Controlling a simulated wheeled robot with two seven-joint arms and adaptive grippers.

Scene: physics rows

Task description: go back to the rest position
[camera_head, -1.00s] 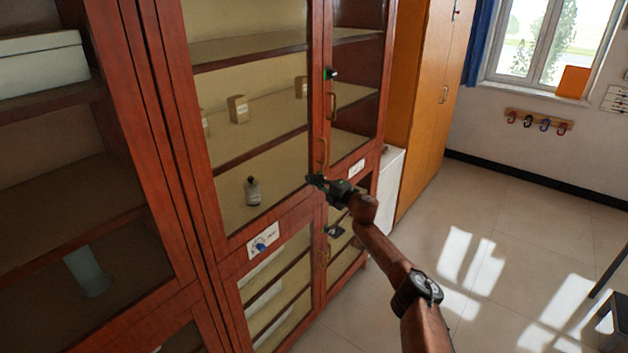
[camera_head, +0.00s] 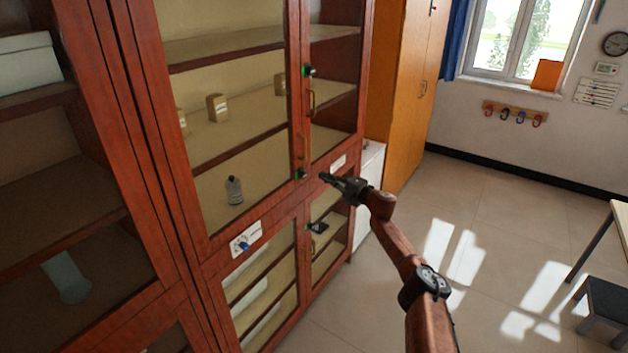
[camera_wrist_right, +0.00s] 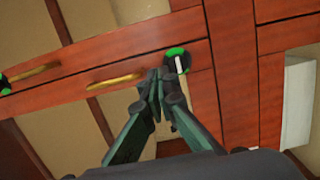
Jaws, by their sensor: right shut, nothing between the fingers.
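My right gripper (camera_head: 325,178) is in front of the red-brown cabinet, near its door edges, with its fingers together and nothing between them. In the right wrist view the fingertips (camera_wrist_right: 158,75) are closed in front of the cabinet frame. Beside them in that view is a black lock with a green ring (camera_wrist_right: 177,60). Whether the fingertips touch the cabinet cannot be told. My left gripper is not in view.
The cabinet (camera_head: 205,249) has glass doors and brass handles (camera_head: 311,103). An orange cupboard (camera_head: 408,100) and a white unit (camera_head: 368,185) stand beyond. A dark stool (camera_head: 608,300) and table (camera_head: 620,212) are at right. Open floor (camera_head: 480,200) lies between.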

